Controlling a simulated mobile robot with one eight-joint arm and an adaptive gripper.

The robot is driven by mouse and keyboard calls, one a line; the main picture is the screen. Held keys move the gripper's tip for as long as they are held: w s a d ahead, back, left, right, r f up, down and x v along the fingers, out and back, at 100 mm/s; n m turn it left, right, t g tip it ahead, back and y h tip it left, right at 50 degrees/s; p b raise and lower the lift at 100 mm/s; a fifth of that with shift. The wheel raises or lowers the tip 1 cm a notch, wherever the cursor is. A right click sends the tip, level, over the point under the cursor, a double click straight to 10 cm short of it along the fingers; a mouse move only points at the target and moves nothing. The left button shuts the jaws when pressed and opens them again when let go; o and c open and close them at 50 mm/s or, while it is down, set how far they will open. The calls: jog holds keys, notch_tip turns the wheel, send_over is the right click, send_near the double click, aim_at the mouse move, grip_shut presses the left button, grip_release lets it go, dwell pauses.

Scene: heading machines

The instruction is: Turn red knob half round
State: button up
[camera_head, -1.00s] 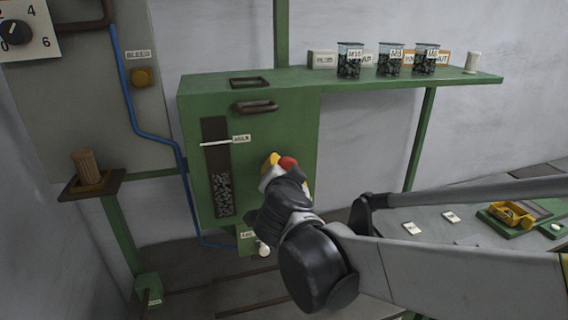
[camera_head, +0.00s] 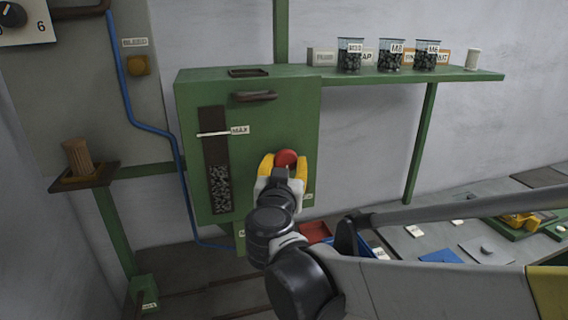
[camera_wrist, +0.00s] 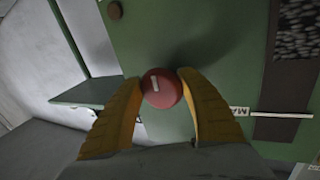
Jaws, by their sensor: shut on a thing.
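The red knob (camera_head: 286,158) sits on the front of the green hopper box (camera_head: 260,120). In the wrist view the knob (camera_wrist: 161,88) is round, with a short white mark on its face, left of its centre. My gripper (camera_head: 283,166) has yellow fingers on either side of the knob. In the wrist view my gripper (camera_wrist: 160,85) is shut on the knob, with both fingertips at its sides. The knob's base behind the fingers is hidden.
A shelf (camera_head: 460,76) with jars of parts (camera_head: 391,56) extends right of the box. A MAX label (camera_head: 239,130) and a sight window (camera_head: 216,160) are left of the knob. A grey table (camera_head: 480,230) with trays lies at lower right.

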jog(key=shift+f, duration=0.15)
jog(key=o, duration=1.2)
jog(key=shift+a, duration=0.1)
jog(key=s+a, duration=0.1)
jog(key=s, duration=1.1)
jog(key=shift+a, duration=0.1)
